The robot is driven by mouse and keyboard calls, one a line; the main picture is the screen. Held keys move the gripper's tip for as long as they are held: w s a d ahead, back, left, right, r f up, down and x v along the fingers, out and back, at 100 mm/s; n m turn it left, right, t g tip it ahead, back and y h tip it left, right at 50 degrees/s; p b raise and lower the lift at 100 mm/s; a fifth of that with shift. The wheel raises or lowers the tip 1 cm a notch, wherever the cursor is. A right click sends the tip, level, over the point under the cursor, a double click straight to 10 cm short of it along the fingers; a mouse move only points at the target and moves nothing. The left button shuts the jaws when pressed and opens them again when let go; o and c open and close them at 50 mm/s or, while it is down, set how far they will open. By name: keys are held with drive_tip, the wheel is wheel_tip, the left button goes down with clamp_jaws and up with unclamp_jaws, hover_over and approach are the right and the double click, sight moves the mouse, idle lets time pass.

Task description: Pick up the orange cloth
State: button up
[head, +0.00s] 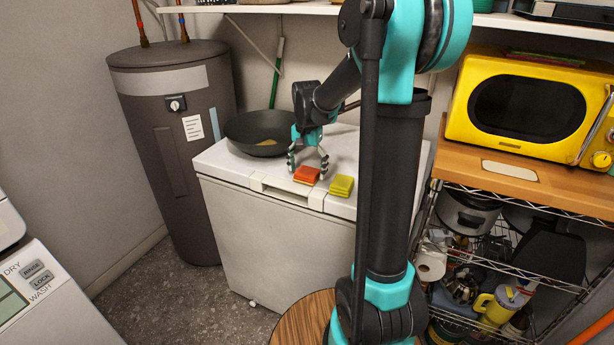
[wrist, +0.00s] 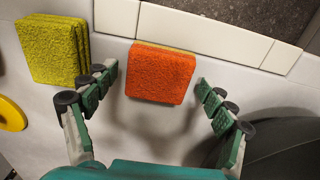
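The orange cloth (head: 306,174) is a small folded square lying on the white chest top near its front edge. In the wrist view the orange cloth (wrist: 160,73) lies ahead of the fingers, centred between their lines. My gripper (head: 308,162) is open and empty, just above and behind the cloth. In the wrist view my gripper (wrist: 158,85) has its two fingers spread wide, one on each side of the cloth, with gaps to both. I cannot tell its exact height above the top.
A yellow-green cloth stack (head: 341,186) lies close beside the orange one; it also shows in the wrist view (wrist: 52,50), near one finger. A dark pan (head: 258,130) stands behind left on the white chest (head: 270,235). A yellow microwave (head: 528,108) is at right.

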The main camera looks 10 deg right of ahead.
sight(307, 171)
drive_tip(key=c, duration=0.9)
drive_tip(key=shift+r, duration=0.1)
wheel_tip(307, 171, up, 20)
drive_tip(key=shift+f, duration=0.1)
drive_tip(key=o, duration=0.5)
drive_tip(key=c, duration=0.4)
